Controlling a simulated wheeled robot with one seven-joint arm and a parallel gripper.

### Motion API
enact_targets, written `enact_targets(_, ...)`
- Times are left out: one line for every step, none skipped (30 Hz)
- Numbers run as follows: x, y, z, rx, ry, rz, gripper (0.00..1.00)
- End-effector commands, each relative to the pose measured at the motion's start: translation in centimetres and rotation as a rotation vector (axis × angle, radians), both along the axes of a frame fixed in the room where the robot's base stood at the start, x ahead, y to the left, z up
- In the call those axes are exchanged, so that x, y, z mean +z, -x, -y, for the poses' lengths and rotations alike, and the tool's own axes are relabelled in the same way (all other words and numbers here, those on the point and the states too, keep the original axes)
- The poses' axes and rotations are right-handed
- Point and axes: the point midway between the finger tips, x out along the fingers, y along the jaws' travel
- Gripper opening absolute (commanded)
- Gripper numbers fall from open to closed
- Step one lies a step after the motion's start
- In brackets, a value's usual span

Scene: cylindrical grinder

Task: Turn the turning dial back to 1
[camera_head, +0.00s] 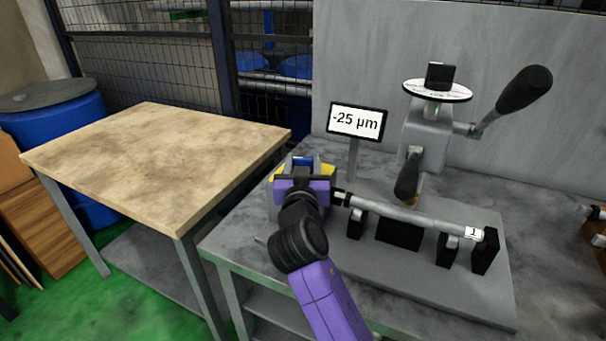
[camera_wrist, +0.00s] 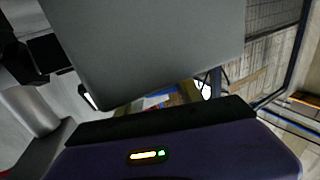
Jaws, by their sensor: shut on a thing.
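A round white disc with marks around its rim (camera_head: 460,93) and a black block on top (camera_head: 439,75) sits on the grey machine post (camera_head: 425,135). Its marks are too small to read. My gripper (camera_head: 303,174) is well left of it, at a unit with yellow sides (camera_head: 273,172) by the left end of a grey shaft (camera_head: 415,216). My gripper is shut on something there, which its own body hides. A white tag reading 1 (camera_head: 474,233) is near the shaft's right end. In the wrist view a large grey slab (camera_wrist: 150,45) fills the top middle.
A display (camera_head: 357,121) reads -25 µm. A black-handled lever (camera_head: 524,90) sticks out right of the post, and another black handle (camera_head: 408,175) hangs in front. A wooden-topped table (camera_head: 150,160) on the left is bare. A blue barrel (camera_head: 55,120) stands beyond it.

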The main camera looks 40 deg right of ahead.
Motion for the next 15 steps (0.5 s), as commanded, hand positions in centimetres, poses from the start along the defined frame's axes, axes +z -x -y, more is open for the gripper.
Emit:
enact_targets(-0.41,-0.07,-0.06,-0.016,-0.001,0.002,0.03)
enact_targets(-0.42,-0.08,-0.09,-0.025,-0.001,0.002,0.03)
enact_targets(-0.43,-0.07,-0.1,-0.038,0.0,0.001,0.03)
enact_targets(-0.4,-0.09,-0.1,-0.048,0.0,0.001,0.03)
enact_targets(-0.37,-0.1,-0.1,-0.057,-0.001,0.002,0.03)
enact_targets(-0.39,-0.07,-0.06,-0.071,-0.001,0.001,0.03)
enact_targets(-0.38,-0.07,-0.07,-0.079,-0.001,0.001,0.03)
enact_targets(-0.37,-0.08,-0.06,-0.088,-0.001,0.001,0.03)
enact_targets(-0.33,-0.08,-0.05,-0.1,-0.001,0.001,0.03)
enact_targets(-0.32,-0.09,-0.07,-0.107,-0.001,0.001,0.03)
enact_targets(-0.33,-0.09,-0.07,-0.114,-0.001,0.0,0.03)
enact_targets(-0.31,-0.07,-0.06,-0.123,-0.002,0.0,0.03)
enact_targets(-0.26,-0.07,-0.06,-0.129,-0.001,0.001,0.03)
enact_targets(-0.22,-0.07,-0.05,-0.134,-0.001,0.001,0.03)
enact_targets(-0.19,-0.07,-0.05,-0.14,-0.001,0.001,0.03)
